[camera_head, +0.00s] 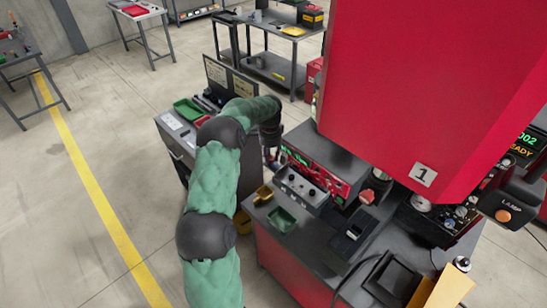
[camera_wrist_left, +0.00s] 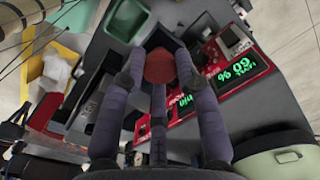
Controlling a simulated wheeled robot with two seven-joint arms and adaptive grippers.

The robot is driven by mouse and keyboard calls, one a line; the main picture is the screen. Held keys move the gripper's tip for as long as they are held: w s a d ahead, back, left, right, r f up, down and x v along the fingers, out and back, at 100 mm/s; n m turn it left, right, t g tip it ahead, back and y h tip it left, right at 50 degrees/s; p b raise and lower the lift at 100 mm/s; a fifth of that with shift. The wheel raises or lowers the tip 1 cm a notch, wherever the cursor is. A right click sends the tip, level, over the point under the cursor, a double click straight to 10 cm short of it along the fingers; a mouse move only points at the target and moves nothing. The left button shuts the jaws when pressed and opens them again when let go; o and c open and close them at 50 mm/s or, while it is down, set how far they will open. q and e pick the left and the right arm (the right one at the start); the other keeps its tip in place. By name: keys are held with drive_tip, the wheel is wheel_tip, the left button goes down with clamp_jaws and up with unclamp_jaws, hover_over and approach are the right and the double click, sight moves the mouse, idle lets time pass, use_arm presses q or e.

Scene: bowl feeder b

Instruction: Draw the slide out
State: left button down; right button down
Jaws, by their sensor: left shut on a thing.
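My left gripper (camera_head: 270,158) reaches down beside the red control box (camera_head: 318,165); its fingers are small and partly hidden there. In the left wrist view, the fingers of my left gripper (camera_wrist_left: 160,62) are closed around a reddish-brown knob (camera_wrist_left: 160,70). The knob stands in front of a dark grey surface. The control box, with green lit digits, also shows close to the fingers in the wrist view (camera_wrist_left: 240,72). I cannot tell how far out the slide is; its body is not clear in either view. My right gripper is not in view.
A large red machine housing (camera_head: 425,80) marked 1 fills the right. Open floor (camera_head: 60,220) lies to the left.

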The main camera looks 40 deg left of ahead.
use_arm(q)
drive_tip(key=shift+a+r, duration=0.15)
drive_tip(key=shift+a, duration=0.1)
drive_tip(key=c, duration=0.9)
unclamp_jaws()
drive_tip(key=shift+a, duration=0.1)
drive_tip(key=shift+r, duration=0.1)
wheel_tip(320, 180, up, 12)
drive_tip(key=shift+f, duration=0.2)
